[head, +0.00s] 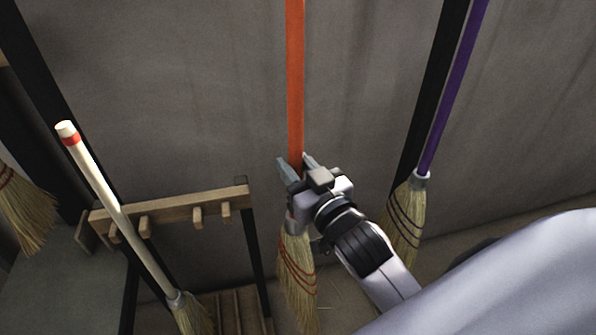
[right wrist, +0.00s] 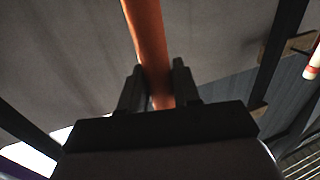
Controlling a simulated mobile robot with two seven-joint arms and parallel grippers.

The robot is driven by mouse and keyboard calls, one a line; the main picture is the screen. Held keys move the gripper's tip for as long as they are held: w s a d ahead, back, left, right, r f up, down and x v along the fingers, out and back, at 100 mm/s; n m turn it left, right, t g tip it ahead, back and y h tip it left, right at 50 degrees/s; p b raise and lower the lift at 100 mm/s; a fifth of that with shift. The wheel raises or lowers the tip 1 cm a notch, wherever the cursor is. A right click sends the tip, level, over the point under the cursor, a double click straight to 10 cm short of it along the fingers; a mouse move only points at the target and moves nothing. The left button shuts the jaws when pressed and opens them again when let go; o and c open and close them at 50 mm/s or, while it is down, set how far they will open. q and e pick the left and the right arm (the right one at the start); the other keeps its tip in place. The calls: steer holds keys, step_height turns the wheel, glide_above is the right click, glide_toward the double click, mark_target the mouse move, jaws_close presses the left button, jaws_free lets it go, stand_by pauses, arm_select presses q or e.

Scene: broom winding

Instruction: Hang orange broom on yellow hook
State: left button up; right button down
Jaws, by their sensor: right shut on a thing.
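The orange broom (head: 295,80) stands roughly upright in the middle of the head view, its handle running out of the top edge. Its straw head (head: 297,270) with red stitching hangs below my gripper. My right gripper (head: 296,166) is shut on the lower part of the orange handle, just above the straw head. In the right wrist view the orange handle (right wrist: 148,45) passes between the two fingers (right wrist: 160,85). I cannot make out a yellow hook in either view. My left gripper is not in view.
A wooden peg rack (head: 170,208) stands at lower left, with a white-handled broom (head: 115,210) leaning across it. A purple broom (head: 450,90) is at the right beside a dark post (head: 428,100). Another straw head (head: 25,210) shows at far left. The grey wall is behind.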

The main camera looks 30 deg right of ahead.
steer(key=w+d+f+b, duration=0.1)
steer(key=w, duration=0.5)
steer(key=shift+d, duration=0.25)
stand_by(0.6)
stand_by(0.6)
steer(key=c, duration=0.7)
jaws_free()
steer(key=shift+s+f+b, duration=0.1)
steer(key=shift+s+b, duration=0.55)
steer(key=shift+s, duration=2.95)
steer(key=s+a+f+g, duration=0.1)
steer(key=s+f+g, duration=0.1)
steer(key=s+f, duration=0.3)
steer(key=s+a+f+n+g+y, duration=0.1)
steer(key=s+f+g, duration=0.2)
steer(key=f, duration=0.9)
steer(key=s+a+f+n+g+y+p, duration=0.1)
steer(key=s+f+g, duration=0.1)
steer(key=s+f, duration=0.5)
steer(key=shift+s+a+f+g, duration=0.1)
steer(key=shift+s+f+g, duration=0.1)
steer(key=shift+f, duration=0.5)
steer(key=shift+s+f+g, duration=0.1)
steer(key=shift+s+f, duration=0.1)
steer(key=shift+f, duration=0.45)
